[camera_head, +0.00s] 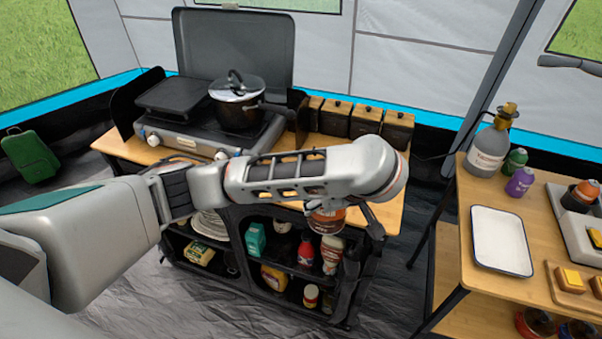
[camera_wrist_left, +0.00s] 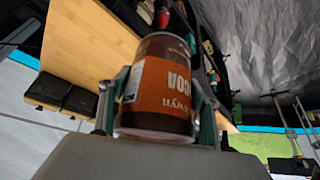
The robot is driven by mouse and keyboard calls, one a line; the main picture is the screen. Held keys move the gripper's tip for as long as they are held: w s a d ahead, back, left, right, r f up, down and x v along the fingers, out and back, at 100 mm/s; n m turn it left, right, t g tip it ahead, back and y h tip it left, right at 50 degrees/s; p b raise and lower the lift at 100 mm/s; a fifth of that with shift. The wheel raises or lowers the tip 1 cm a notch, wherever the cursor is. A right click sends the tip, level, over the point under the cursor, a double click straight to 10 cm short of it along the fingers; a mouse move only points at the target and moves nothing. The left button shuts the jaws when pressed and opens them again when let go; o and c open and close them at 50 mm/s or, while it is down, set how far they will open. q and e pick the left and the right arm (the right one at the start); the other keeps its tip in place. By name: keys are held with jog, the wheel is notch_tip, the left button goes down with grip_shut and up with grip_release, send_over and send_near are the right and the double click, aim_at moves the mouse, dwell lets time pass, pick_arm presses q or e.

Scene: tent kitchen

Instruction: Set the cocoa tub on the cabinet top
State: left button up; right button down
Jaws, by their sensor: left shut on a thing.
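The cocoa tub (camera_wrist_left: 160,90) is brown with an orange label and fills the middle of the left wrist view. My left gripper (camera_wrist_left: 155,100) is shut on it, with a finger on each side. In the head view part of the tub (camera_head: 326,220) shows below my left wrist, at the front of the cabinet; most of it is hidden by my arm. The wooden cabinet top (camera_head: 375,212) lies just beside and behind it. My left gripper (camera_head: 340,212) is mostly hidden there too. My right gripper is not in view.
A camp stove (camera_head: 205,135) with a lidded pot (camera_head: 237,105) stands on the cabinet top's left part. Several dark boxes (camera_head: 365,122) line its back edge. Shelves below hold bottles and packets. A side table with a white tray (camera_head: 500,240) stands at right.

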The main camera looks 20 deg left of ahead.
pick_arm(q)
jog(key=shift+w+a+f, duration=0.55)
jog(key=shift+w+a, duration=1.2)
jog(key=shift+w, duration=0.65)
jog(key=shift+w+a+f, duration=0.6)
jog(key=shift+w+a, duration=1.1)
jog(key=shift+w, duration=0.75)
jog(key=shift+w+a+f, duration=0.55)
jog(key=shift+w+a, duration=1.2)
jog(key=shift+w, duration=0.65)
jog(key=shift+f, duration=0.15)
jog(key=o, duration=1.4)
jog(key=shift+f, duration=0.1)
